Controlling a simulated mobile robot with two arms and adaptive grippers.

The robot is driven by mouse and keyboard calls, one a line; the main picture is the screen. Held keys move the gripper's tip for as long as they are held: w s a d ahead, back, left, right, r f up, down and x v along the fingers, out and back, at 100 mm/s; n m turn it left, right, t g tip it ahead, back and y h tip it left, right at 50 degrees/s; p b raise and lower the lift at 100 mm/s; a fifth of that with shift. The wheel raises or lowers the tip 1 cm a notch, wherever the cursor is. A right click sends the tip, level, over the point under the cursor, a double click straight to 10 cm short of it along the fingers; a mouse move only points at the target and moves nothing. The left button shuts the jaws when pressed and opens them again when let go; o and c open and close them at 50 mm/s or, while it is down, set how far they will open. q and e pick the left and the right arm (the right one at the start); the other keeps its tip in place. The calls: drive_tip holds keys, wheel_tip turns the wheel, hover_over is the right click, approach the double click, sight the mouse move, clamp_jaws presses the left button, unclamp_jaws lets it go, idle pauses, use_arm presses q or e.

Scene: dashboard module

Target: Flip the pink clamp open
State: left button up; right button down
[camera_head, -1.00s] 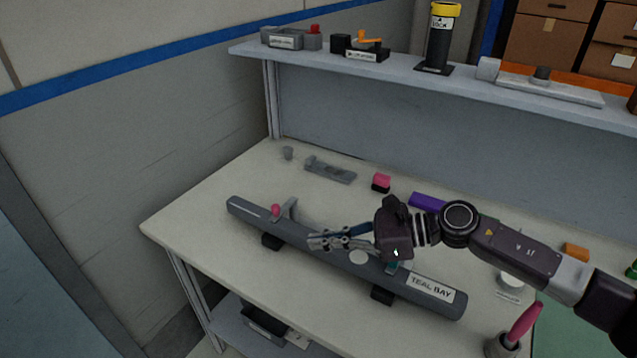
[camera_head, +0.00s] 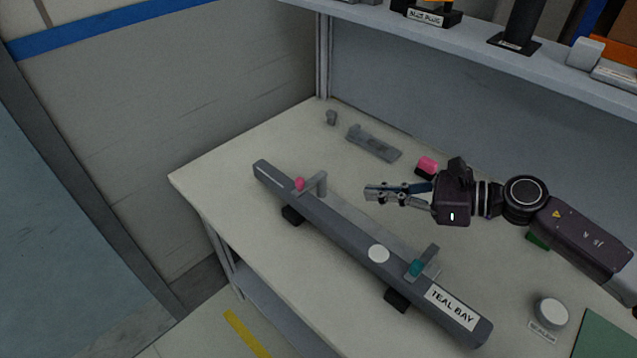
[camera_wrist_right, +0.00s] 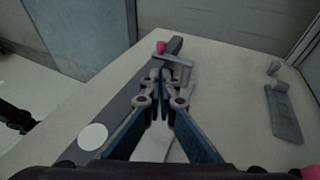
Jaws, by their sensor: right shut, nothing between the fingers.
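The pink clamp is a grey bracket with a pink knob (camera_head: 299,184) near the far left end of a long grey bar (camera_head: 340,228). It also shows in the right wrist view, where the pink knob (camera_wrist_right: 161,47) lies just beyond the fingertips. My right gripper (camera_head: 368,192) is shut and empty, above the table behind the bar. It points left toward the pink clamp, with a gap between them. A teal clamp (camera_head: 416,267) sits toward the bar's near right end, by a "TEAL BAY" label. My left gripper is out of view.
A white disc (camera_head: 378,254) sits mid-bar. Behind the bar lie a grey flat part (camera_head: 374,144), a small grey piece (camera_head: 331,118) and a pink-and-black block (camera_head: 427,166). A white round button (camera_head: 550,312) is at right. A shelf (camera_head: 440,42) runs along the back.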

sight(304, 184)
drive_tip(key=p+x, duration=0.1)
drive_tip(key=x, duration=0.3)
drive_tip(key=p+x, duration=0.2)
drive_tip(key=x, duration=0.2)
drive_tip(key=r+p+x, duration=0.1)
drive_tip(key=x, duration=0.3)
drive_tip(key=shift+a+p, duration=0.2)
drive_tip(key=shift+p, duration=0.15)
drive_tip(key=shift+w+a+f, duration=0.15)
drive_tip(key=shift+w+a, duration=0.1)
drive_tip(key=shift+a, duration=0.3)
drive_tip(key=shift+a+p, duration=0.1)
drive_tip(key=shift+p, duration=0.2)
drive_tip(key=shift+a, duration=0.1)
drive_tip(key=shift+m+t+p, duration=0.3)
drive_tip(key=shift+p, duration=0.15)
